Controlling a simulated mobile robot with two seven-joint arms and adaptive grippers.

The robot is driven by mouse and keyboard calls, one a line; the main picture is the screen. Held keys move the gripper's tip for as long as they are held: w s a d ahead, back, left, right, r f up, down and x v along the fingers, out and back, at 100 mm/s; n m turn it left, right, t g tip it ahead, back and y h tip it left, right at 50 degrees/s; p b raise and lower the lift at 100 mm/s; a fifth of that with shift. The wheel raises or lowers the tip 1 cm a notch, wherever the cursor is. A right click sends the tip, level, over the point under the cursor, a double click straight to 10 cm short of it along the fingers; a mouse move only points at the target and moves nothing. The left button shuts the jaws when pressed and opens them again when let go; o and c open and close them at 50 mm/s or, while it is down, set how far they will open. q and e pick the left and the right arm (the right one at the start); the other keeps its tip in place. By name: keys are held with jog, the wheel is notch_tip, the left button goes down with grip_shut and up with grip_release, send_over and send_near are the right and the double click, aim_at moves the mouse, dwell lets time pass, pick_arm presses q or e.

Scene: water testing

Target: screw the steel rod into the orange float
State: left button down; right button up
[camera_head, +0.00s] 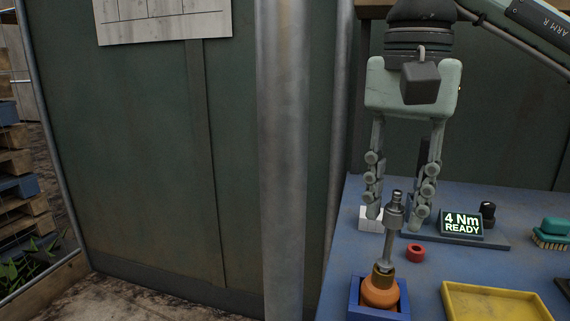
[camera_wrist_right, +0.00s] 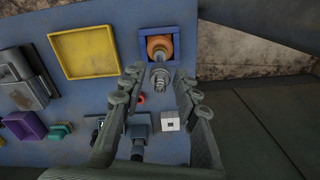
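The orange float (camera_head: 381,291) sits in a blue square holder (camera_head: 356,296) at the front of the table. It also shows in the wrist view (camera_wrist_right: 158,45). The steel rod (camera_head: 388,243) stands up from the brass-coloured collar on top of the float, leaning slightly right in the head view. Its wider knurled upper end shows in the wrist view (camera_wrist_right: 160,76). My right gripper (camera_head: 395,222) is open, pointing down. The rod's upper end appears between its fingers in both views, with gaps at the sides; I see no contact. The thread is hidden. My left gripper is not in view.
A red ring (camera_head: 415,253) lies right of the rod. A white block (camera_head: 370,221) and a display reading "4 Nm READY" (camera_head: 462,224) stand behind. A yellow tray (camera_head: 449,303) and a teal brush (camera_head: 553,230) are at right. A metal post (camera_head: 283,160) stands left of the table.

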grip_shut()
jog(key=m, duration=0.5)
dwell(0.3)
jog(key=m, duration=0.5)
jog(key=shift+m, duration=0.5)
jog(key=m, duration=0.4)
